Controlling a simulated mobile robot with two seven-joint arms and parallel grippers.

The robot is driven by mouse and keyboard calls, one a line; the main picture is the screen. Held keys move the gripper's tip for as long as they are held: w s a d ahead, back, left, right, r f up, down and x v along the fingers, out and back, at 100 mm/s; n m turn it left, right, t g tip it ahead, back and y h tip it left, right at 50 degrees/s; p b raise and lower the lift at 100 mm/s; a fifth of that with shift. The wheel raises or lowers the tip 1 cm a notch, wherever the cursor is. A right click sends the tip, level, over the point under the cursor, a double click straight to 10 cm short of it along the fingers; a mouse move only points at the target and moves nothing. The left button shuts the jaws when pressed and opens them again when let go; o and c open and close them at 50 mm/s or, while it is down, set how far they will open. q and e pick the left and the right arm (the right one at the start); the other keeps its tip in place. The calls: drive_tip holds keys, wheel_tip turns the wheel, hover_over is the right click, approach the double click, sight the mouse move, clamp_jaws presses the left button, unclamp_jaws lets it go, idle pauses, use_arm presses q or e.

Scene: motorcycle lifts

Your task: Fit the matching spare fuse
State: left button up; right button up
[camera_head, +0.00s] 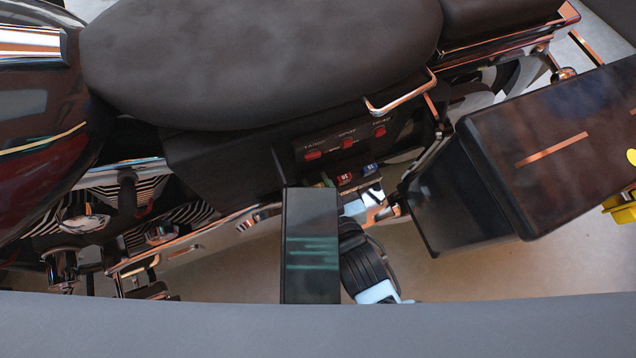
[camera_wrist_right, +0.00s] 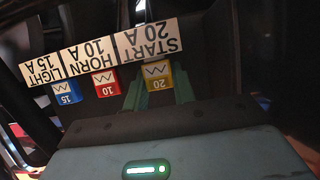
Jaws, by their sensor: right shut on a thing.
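In the right wrist view three fuses stand in a row under upside-down white labels. A blue 15 fuse (camera_wrist_right: 66,92) is by LIGHT 15 A, a red 10 fuse (camera_wrist_right: 104,82) by HORN 10 A. A yellow 20 fuse (camera_wrist_right: 157,76) is at the START 20 A label (camera_wrist_right: 148,40). My right gripper (camera_wrist_right: 158,95) is shut on the yellow fuse, one green finger on each side. I cannot tell how deep it sits. In the head view the red fuse (camera_head: 344,179) and blue fuse (camera_head: 370,169) show; my right gripper (camera_head: 328,181) hides the yellow one. My left gripper is out of view.
The motorcycle seat (camera_head: 260,60) overhangs the fuse row. A black panel with three red lamps (camera_head: 347,143) is just above it. A dark side case (camera_head: 560,150) stands close on the right, and a chrome grab rail (camera_head: 400,98) is above.

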drive_tip(key=o, duration=1)
drive_tip(key=shift+s, duration=0.1)
drive_tip(key=p+v, duration=0.2)
drive_tip(key=v, duration=0.5)
drive_tip(key=shift+s+d+r+p, duration=0.15)
drive_tip(key=shift+s+p, duration=0.1)
drive_tip(key=shift+p, duration=0.05)
idle(0.3)
